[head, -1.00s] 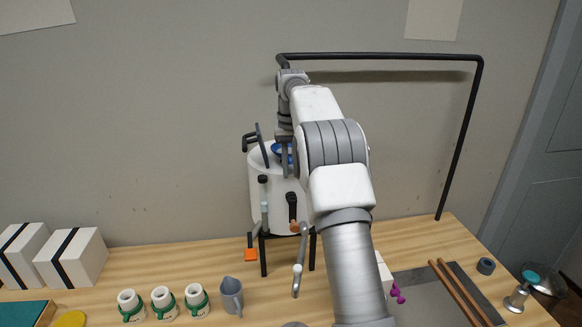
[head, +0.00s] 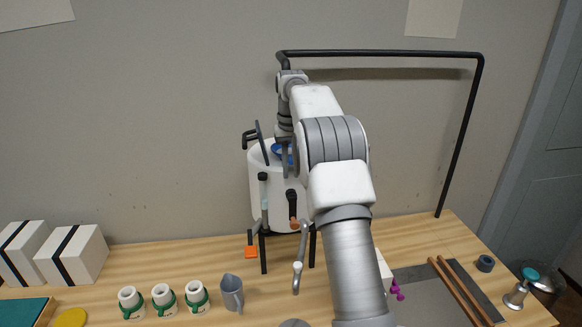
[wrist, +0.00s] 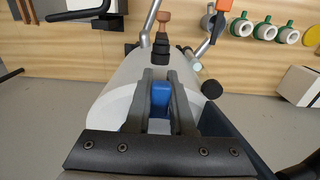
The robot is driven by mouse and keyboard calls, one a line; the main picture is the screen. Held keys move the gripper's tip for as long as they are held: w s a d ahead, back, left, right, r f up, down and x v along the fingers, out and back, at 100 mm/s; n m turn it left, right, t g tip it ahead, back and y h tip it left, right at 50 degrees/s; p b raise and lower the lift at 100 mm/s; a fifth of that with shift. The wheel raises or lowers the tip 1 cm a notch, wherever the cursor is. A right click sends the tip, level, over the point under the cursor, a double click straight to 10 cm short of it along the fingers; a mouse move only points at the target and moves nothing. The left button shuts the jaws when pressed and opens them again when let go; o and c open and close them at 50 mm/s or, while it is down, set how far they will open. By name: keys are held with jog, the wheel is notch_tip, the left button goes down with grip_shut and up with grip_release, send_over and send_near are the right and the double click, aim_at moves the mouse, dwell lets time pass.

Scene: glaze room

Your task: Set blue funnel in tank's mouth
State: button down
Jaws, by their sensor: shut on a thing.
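The blue funnel (head: 276,148) shows in the head view as a small blue patch at the top of the white tank (head: 257,190), partly hidden by my arm and gripper. My gripper (head: 285,160) is at the tank's top. In the wrist view my gripper (wrist: 158,76) is shut on a blue part of the funnel (wrist: 161,97), between its two grey fingers. The white tank (wrist: 115,95) lies right behind the fingers in that view. The tank's mouth is hidden, so I cannot tell whether the funnel is seated in it.
A black pipe frame (head: 380,55) spans behind and right of the tank. Taps and an orange tag (head: 250,252) hang at its front. Green-banded white cups (head: 163,297), a grey jug (head: 231,292) and white boxes (head: 75,257) stand left. Wooden sticks (head: 460,290) lie right.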

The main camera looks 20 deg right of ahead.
jog(key=c, duration=0.7)
grip_release()
notch_tip(320, 180, up, 7)
jog(key=shift+r+p, duration=0.1)
jog(key=shift+p, duration=0.6)
jog(key=shift+r, duration=0.15)
